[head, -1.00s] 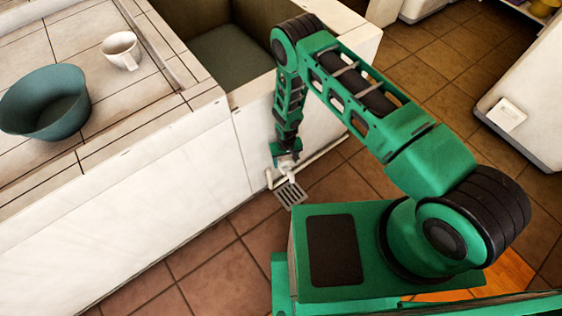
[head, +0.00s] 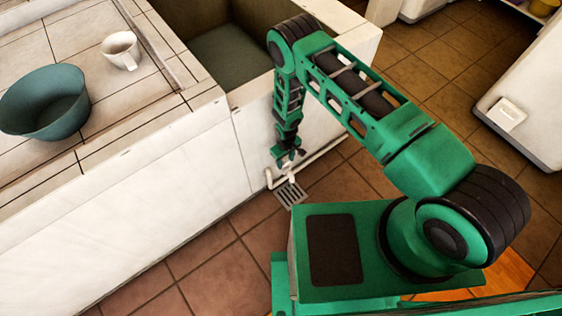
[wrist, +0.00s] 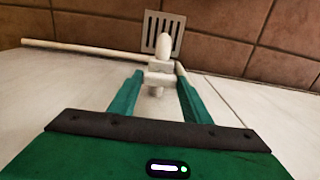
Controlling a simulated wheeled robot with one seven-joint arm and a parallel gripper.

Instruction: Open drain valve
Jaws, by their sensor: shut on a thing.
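The drain valve is a small white fitting with a blocky handle (wrist: 160,78) and a rounded spout, low on the basin's front wall; its lower part shows in the head view (head: 288,172). A white pipe (head: 322,154) runs along the wall there. My gripper (wrist: 160,73) reaches down to the valve, with one green finger on each side of the handle, shut on it. In the head view my gripper (head: 288,160) partly hides the valve. The inside finger contact is too small to see clearly.
A metal floor grate (head: 290,194) lies just below the valve. The basin (head: 232,58) is above my gripper. A teal bowl (head: 45,102) and a white mug (head: 120,50) stand on the tiled counter at left. Tiled floor is clear in front of the wall.

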